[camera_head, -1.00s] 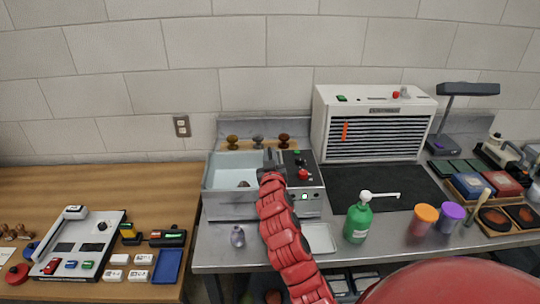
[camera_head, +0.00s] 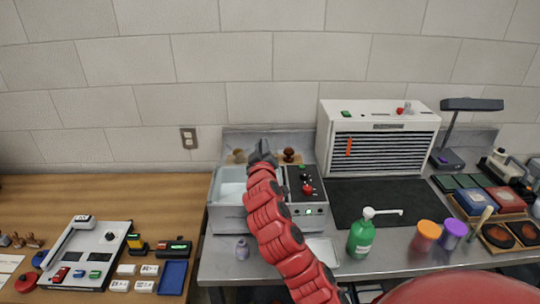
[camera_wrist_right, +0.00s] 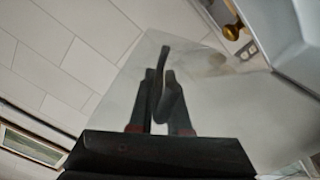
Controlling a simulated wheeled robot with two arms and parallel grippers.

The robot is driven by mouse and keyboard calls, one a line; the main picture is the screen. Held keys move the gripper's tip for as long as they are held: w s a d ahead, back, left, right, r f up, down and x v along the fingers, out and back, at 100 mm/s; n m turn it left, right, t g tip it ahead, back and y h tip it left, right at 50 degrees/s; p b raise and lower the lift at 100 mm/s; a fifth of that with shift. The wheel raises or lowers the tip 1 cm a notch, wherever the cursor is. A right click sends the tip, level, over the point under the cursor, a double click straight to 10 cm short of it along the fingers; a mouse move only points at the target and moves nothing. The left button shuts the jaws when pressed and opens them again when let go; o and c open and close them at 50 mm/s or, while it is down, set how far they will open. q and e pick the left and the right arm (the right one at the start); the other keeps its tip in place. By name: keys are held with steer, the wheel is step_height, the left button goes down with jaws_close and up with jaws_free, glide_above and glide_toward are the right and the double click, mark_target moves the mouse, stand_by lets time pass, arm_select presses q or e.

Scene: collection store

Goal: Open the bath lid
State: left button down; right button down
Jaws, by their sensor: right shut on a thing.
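The bath (camera_head: 230,216) is a grey metal box with a control panel (camera_head: 307,186) on its right, standing on the metal bench. My right gripper (camera_head: 262,152) is over the back of the bath, and my red arm covers part of it. In the right wrist view the right gripper (camera_wrist_right: 158,100) is shut on the dark handle (camera_wrist_right: 165,58) of a clear, greyish lid (camera_wrist_right: 215,95). The lid appears raised and tilted. In the head view it is hard to make out, and the basin's left part shows open. My left gripper is not in view.
Brown knobs (camera_head: 289,155) stand behind the bath near the wall. A white slatted cabinet (camera_head: 375,140) and a dark mat (camera_head: 377,203) are to the right.

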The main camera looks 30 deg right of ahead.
steer(key=w+a+r+n+p, duration=0.2)
steer(key=w+a+n, duration=0.3)
steer(key=a, duration=0.3)
steer(key=w+a+r+n+p, duration=0.3)
steer(key=w+a+r+n, duration=0.2)
steer(key=a+n, duration=0.2)
steer(key=shift+a+r, duration=0.3)
steer(key=shift+a, duration=0.4)
steer(key=c, duration=0.9)
jaws_free()
steer(key=b+v, duration=0.5)
steer(key=v, duration=1.2)
steer(key=shift+a, duration=0.2)
